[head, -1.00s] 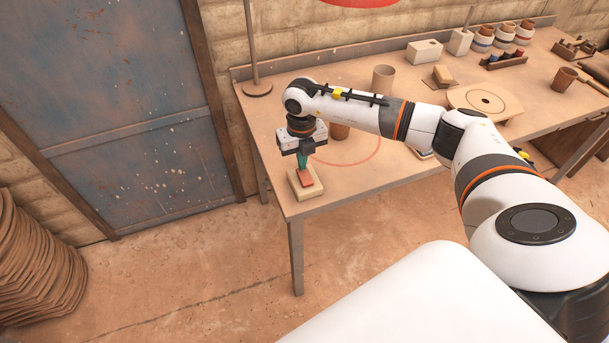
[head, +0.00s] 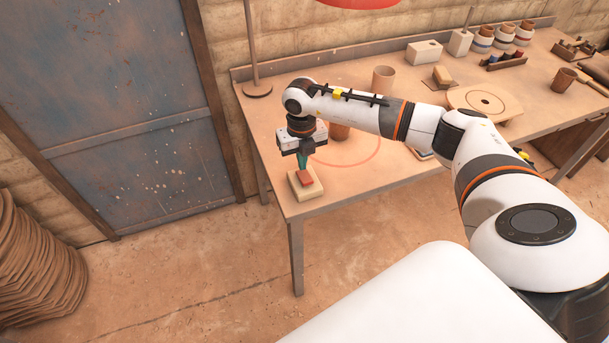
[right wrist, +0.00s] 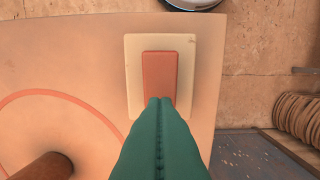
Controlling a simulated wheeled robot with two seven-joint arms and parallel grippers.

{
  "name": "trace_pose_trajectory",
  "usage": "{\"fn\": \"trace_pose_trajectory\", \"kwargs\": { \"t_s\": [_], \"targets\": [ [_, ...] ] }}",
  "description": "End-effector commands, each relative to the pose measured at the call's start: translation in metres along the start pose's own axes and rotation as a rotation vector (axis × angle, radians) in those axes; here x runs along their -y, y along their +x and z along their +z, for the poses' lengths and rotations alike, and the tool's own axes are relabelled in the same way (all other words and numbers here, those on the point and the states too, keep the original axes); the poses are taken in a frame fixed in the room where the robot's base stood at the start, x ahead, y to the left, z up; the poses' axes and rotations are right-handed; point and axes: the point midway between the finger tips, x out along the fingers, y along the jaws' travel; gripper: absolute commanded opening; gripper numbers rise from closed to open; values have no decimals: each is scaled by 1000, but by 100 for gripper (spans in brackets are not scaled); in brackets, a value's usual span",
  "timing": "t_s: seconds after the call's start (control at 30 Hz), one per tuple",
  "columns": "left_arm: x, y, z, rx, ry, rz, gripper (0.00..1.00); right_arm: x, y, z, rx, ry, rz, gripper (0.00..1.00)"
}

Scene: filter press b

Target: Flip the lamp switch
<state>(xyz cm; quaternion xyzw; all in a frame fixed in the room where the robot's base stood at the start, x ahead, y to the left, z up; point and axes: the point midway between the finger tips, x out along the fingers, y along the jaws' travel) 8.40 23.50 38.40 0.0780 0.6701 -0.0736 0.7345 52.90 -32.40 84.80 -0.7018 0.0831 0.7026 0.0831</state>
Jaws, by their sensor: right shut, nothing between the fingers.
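The lamp switch is a red-orange rocker (head: 305,178) on a cream block (head: 310,193) near the table's front left corner. In the right wrist view the rocker (right wrist: 159,72) sits in the middle of the cream plate (right wrist: 132,60). My right gripper (head: 303,165) points down over the switch with its green fingers shut and empty. In the right wrist view the fingertips (right wrist: 161,101) overlap the rocker's near end; I cannot tell whether they touch it. The red lamp shade (head: 358,3) is cut off at the top edge, and its stand (head: 252,50) rises behind. My left gripper is not in view.
A brown cup (head: 340,132) stands behind my right wrist and shows in the wrist view (right wrist: 45,166). Another cup (head: 383,79), a round wooden disc (head: 472,103) and several jars stand further right. The table (head: 340,190) is bare right of the switch.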

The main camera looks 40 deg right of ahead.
Motion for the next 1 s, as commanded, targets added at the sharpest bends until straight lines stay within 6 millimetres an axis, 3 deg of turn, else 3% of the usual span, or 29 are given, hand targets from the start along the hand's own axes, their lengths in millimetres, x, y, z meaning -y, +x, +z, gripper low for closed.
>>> {"fn": "trace_pose_trajectory", "kwargs": {
  "t_s": [0.6,1.0],
  "targets": [
    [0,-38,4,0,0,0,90,0,-54,0,-1,0,0,0],
    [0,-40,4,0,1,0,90,0,-58,0,-1,0,0,0]
  ]
}}
